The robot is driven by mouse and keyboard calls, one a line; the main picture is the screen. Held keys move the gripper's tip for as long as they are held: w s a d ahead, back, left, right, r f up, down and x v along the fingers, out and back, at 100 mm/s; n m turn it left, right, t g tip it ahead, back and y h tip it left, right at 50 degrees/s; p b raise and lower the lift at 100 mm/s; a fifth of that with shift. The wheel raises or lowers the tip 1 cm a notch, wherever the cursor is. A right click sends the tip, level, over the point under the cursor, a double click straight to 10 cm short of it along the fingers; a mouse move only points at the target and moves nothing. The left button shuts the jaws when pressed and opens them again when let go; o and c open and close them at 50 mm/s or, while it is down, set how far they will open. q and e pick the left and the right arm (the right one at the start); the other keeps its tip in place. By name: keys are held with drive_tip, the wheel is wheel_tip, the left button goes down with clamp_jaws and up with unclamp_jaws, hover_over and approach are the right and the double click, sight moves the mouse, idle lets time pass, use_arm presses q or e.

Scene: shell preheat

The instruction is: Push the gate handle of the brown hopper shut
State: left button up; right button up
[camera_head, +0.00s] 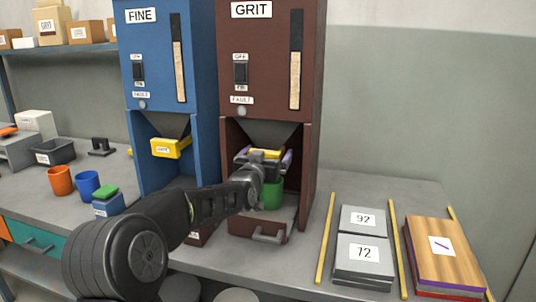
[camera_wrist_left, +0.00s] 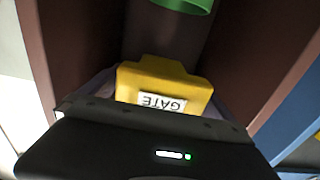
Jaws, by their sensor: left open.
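The brown hopper (camera_head: 270,65) is labelled GRIT and stands right of the blue hopper. Its yellow gate handle (camera_head: 267,152) sits under the dark funnel, partly hidden by my gripper. In the left wrist view the handle (camera_wrist_left: 165,75) shows close up, with an upside-down GATE label. My left gripper (camera_head: 263,159) is open, in the hopper's recess, with a pale purple finger on each side of the handle. I cannot tell whether it touches the handle. A green cup (camera_head: 271,195) stands below in the recess; its rim also shows in the wrist view (camera_wrist_left: 186,4). My right gripper is not in view.
The blue FINE hopper (camera_head: 160,60) stands close on the left with its own yellow handle (camera_head: 171,147). Brown side walls flank the recess. Grey plates (camera_head: 363,255) and wooden boards (camera_head: 443,250) lie to the right. Orange (camera_head: 60,181) and blue (camera_head: 88,185) cups stand left.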

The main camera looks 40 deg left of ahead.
use_arm(q)
drive_tip(key=v, duration=0.7)
drive_tip(key=shift+s, duration=0.35)
drive_tip(key=shift+d, duration=0.1)
